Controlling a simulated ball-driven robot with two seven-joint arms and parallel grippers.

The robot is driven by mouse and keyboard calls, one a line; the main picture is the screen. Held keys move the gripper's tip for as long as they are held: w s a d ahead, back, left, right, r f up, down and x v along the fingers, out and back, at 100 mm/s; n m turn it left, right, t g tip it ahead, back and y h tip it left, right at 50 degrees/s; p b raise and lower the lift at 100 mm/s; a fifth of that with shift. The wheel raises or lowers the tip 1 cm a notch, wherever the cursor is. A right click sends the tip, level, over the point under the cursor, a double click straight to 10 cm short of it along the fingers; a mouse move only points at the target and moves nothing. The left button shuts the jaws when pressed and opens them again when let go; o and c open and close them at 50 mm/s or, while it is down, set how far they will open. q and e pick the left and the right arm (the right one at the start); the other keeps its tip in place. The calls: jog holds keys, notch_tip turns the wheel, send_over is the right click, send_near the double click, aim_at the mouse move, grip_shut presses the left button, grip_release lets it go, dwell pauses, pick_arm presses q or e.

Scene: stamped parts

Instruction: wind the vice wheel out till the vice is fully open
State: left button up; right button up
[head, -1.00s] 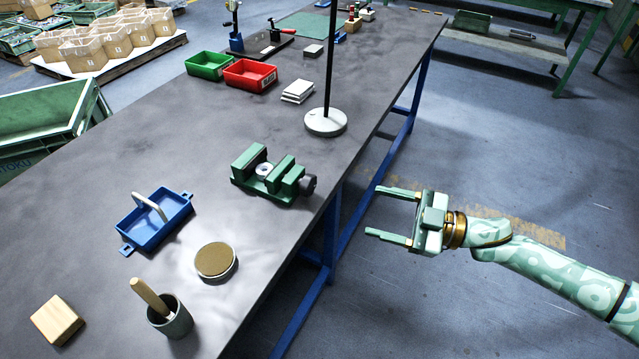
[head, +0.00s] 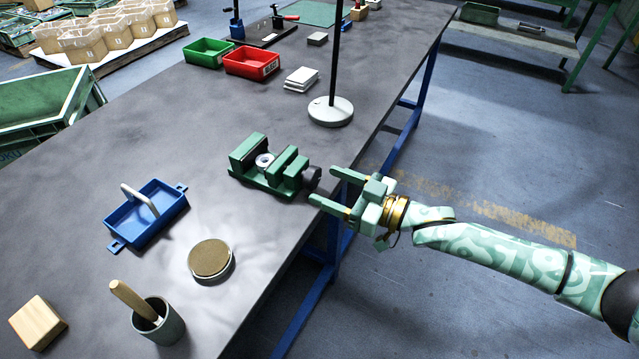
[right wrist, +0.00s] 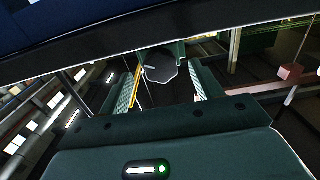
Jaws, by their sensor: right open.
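The green vice (head: 270,165) sits on the grey bench near its right edge, with a round metal part (head: 264,160) between its jaws. Its dark wheel (head: 312,178) is on the right end, facing the bench edge. My right gripper (head: 322,186) is open, its two fingers pointing at the wheel from the right. In the right wrist view the wheel (right wrist: 160,66) shows ahead, between the spread fingertips. I cannot tell from these views whether the fingers touch it. My left gripper is not in view.
A lamp-like stand with a white base (head: 330,111) is behind the vice. A blue tray (head: 148,232), a round tin (head: 210,260), a grey cup (head: 160,322) and a wooden block (head: 37,322) are in front. Red (head: 252,64) and green (head: 208,52) bins stand farther back.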

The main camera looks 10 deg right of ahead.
aim_at(317, 181)
jog(key=shift+x, duration=0.8)
jog(key=shift+w+a+f+b, duration=0.1)
jog(key=shift+w+a+b, duration=0.15)
jog(key=shift+a+b, duration=0.05)
jog(key=shift+w+a, duration=0.15)
jog(key=shift+a, duration=0.15)
jog(key=shift+c, duration=1.3)
jog(key=c, duration=0.7)
jog(key=shift+c, duration=0.2)
jog(key=shift+r+n+p, duration=0.25)
jog(key=shift+n+p, duration=0.1)
jog(key=shift+n, duration=0.15)
jog(key=n+p, duration=0.1)
jog(key=n, duration=0.1)
jog(key=shift+n+p, duration=0.3)
jog(key=shift+n, duration=0.8)
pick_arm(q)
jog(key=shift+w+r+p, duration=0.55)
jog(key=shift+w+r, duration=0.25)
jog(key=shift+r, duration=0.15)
pick_arm(e)
jog(key=shift+f+n, duration=0.1)
jog(key=shift+n, duration=0.7)
